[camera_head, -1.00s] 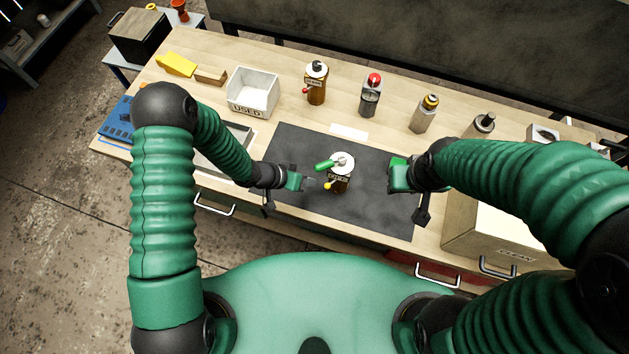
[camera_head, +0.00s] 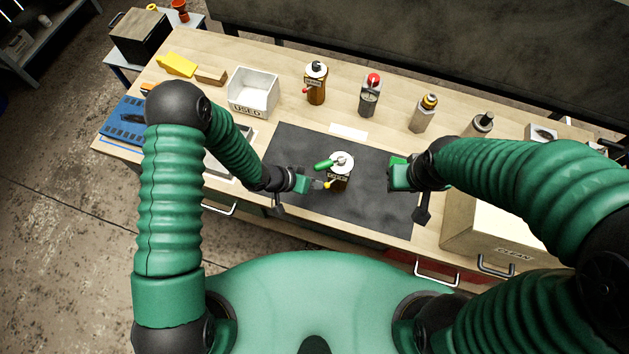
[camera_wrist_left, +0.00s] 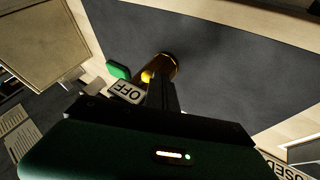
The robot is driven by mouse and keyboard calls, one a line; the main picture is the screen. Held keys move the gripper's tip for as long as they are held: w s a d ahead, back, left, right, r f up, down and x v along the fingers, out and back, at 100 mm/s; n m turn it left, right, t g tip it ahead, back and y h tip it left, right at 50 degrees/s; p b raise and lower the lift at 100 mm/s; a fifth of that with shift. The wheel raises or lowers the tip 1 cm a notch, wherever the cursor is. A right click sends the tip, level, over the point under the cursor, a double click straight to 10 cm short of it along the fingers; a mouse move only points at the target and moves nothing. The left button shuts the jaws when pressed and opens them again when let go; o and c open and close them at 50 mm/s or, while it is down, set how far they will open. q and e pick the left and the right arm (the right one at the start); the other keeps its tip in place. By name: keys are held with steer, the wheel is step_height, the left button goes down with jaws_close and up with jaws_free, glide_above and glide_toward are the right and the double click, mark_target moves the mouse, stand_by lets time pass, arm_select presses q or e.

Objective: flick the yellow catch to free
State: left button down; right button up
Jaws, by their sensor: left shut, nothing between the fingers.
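The air compressor unit (camera_head: 341,180) stands upright on the dark mat, with a light round top and a green lever (camera_head: 324,164) pointing left. The small yellow catch (camera_head: 327,185) sits low on its left side. My left gripper (camera_head: 318,184) is shut and empty, its tips right at the yellow catch; whether they touch cannot be told. In the left wrist view the fingers (camera_wrist_left: 160,90) point at the amber body (camera_wrist_left: 168,66), beside a yellow spot and an OFF tag (camera_wrist_left: 126,91). My right gripper (camera_head: 393,175) is right of the unit, apart from it; its jaws are unclear.
The dark mat (camera_head: 290,145) has free room around the unit. Behind it stand several bottle-like units, such as a red-topped one (camera_head: 369,97), and a white USED bin (camera_head: 250,106). A light box (camera_head: 490,232) stands at the right, a blue tray (camera_head: 122,121) at the left.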

arm_select(q)
steer(key=shift+s+d, duration=0.1)
steer(key=shift+s, duration=0.15)
steer(key=s+d+b, duration=0.2)
steer(key=s+d, duration=0.2)
steer(key=d, duration=0.2)
stand_by(0.7)
stand_by(1.4)
steer(key=shift+w+a, duration=0.35)
steer(key=shift+w, duration=0.45)
steer(key=shift+f, duration=0.15)
